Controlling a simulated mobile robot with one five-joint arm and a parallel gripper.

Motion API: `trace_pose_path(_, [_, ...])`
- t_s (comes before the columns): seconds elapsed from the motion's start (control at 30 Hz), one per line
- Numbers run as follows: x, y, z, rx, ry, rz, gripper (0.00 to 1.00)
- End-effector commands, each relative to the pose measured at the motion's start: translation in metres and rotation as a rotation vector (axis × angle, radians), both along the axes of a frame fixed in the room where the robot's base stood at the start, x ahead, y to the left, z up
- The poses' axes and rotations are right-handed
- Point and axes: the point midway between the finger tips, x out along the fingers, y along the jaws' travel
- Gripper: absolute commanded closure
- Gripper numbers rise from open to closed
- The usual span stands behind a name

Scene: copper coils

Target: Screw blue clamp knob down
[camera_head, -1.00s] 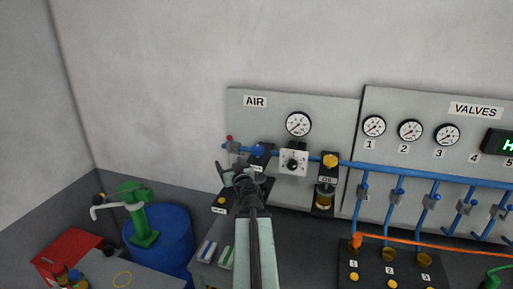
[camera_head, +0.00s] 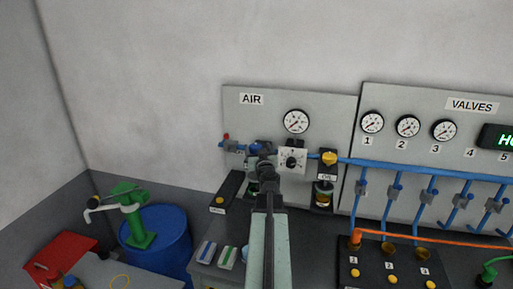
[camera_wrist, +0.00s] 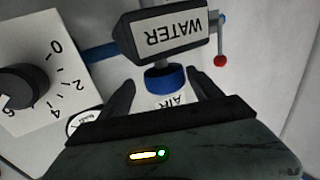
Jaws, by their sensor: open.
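The blue clamp knob (camera_wrist: 166,78) shows upside down in the wrist view, below a dark block labelled WATER (camera_wrist: 172,38). In the head view a bit of the blue knob (camera_head: 255,145) shows behind my gripper (camera_head: 264,158), which hides the rest. In the wrist view my gripper (camera_wrist: 162,84) is open. One dark finger stands on each side of the knob, with a gap to the knob on both sides. I see no contact.
A white dial (camera_head: 291,160) sits close right of my gripper, with an oil unit (camera_head: 326,175) beyond it. A red-tipped lever (camera_wrist: 220,60) is right of the WATER block in the wrist view. A blue pipe (camera_head: 400,173) runs along the panel.

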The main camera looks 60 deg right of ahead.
Motion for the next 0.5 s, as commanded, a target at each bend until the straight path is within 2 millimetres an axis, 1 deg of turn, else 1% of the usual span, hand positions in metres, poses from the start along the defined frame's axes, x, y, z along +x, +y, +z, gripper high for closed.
trace_pose_path(0.03, [0.004, -0.0054, 0.0, 0.0, 0.0, 0.002, 0.26])
trace_pose_path(0.1, [0.0065, -0.0078, 0.0, 0.0, 0.0, 0.004, 0.26])
trace_pose_path(0.33, [0.0071, -0.0071, 0.0, 0.0, 0.0, 0.006, 0.26])
trace_pose_path(0.37, [0.0067, -0.0074, 0.0, 0.0, 0.0, 0.005, 0.32])
trace_pose_path(0.4, [0.0061, -0.0078, 0.0, 0.0, 0.0, 0.004, 0.43])
trace_pose_path(0.47, [0.0054, -0.0083, 0.0, 0.0, 0.0, 0.003, 0.6])
trace_pose_path(0.5, [0.0051, -0.0086, 0.0, 0.0, 0.0, 0.003, 0.71])
